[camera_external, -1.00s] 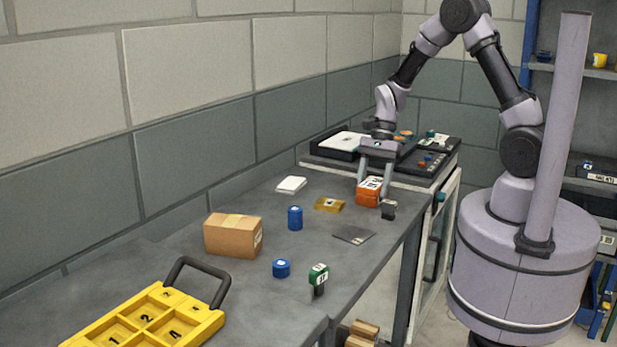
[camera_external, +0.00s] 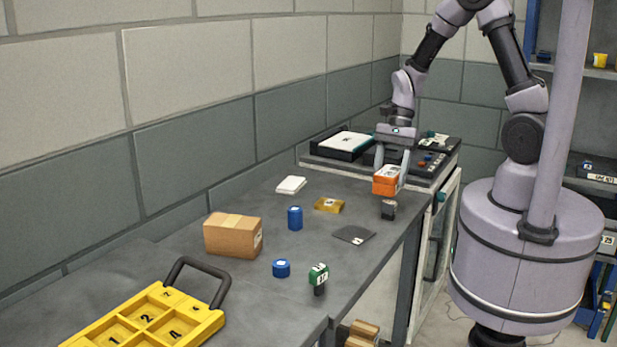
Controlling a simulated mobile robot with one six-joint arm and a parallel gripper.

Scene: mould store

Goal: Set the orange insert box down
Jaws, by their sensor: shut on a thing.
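The orange insert box (camera_external: 384,187), with a white label on top, is between the two fingers of my gripper (camera_external: 392,175). My gripper is shut on it and points down. The box appears held a little above the grey bench (camera_external: 300,258), near the bench's far right end. A small dark block (camera_external: 388,210) stands on the bench just below and in front of the box in the picture. The exact gap under the box is hard to tell.
A black tray unit (camera_external: 425,165) stands behind my gripper. A gold piece (camera_external: 329,205), a blue cylinder (camera_external: 295,218), a dark flat plate (camera_external: 354,234), a cardboard box (camera_external: 233,235) and a green-topped piece (camera_external: 318,278) are on the bench. Bare bench lies between them.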

